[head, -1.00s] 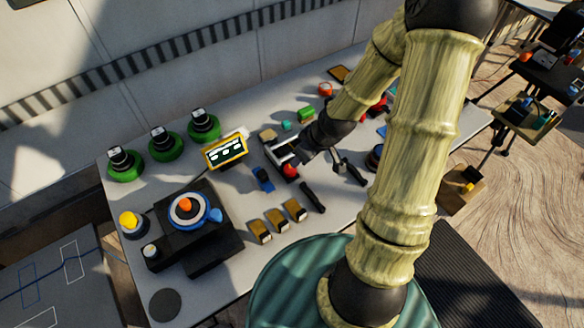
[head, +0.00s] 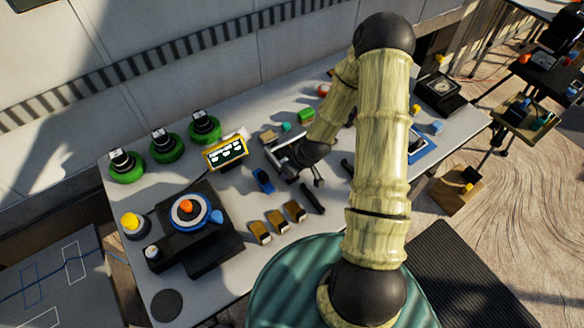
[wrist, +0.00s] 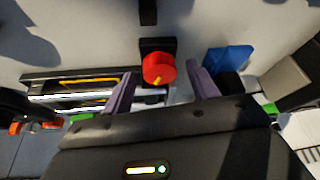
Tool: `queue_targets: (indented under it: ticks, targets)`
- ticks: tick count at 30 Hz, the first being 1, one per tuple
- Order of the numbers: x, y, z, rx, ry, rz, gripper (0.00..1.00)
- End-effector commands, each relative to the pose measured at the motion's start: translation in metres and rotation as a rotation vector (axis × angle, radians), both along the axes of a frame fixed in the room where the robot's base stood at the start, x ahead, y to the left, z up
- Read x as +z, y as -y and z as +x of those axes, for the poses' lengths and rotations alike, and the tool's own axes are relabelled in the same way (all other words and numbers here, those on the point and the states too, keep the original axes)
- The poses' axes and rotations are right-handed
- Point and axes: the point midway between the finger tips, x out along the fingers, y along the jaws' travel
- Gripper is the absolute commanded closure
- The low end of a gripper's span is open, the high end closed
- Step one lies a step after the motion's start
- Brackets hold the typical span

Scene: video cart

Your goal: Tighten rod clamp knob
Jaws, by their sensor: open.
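The red round knob (wrist: 157,68) with a small yellow mark shows in the wrist view. It sits by a black block (wrist: 158,46), beside pale metal rods (wrist: 70,91). My gripper (wrist: 161,72) is open, with one purple finger to the left of the knob and one to its right in the picture. Gaps show on both sides, and I cannot tell whether a finger touches it. In the head view my gripper (head: 292,168) is low over the rod assembly, and the knob is hidden there.
A blue piece (wrist: 229,59) lies close to the right finger. Several brown-topped blocks (head: 277,220) and a black bar (head: 312,197) lie nearby. A yellow-framed display (head: 225,151) stands left, and a black turntable device (head: 192,228) stands at front left.

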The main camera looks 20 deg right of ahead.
Motion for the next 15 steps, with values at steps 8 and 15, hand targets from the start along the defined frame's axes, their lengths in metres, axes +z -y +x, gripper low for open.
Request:
queue_targets:
  ticks: [8,15]
  targets:
    - [-0.0050,-0.0007,0.0017,-0.001,0.000,0.000,0.41]
    - [-0.0048,-0.0007,0.0016,0.000,0.000,-0.001,0.68]
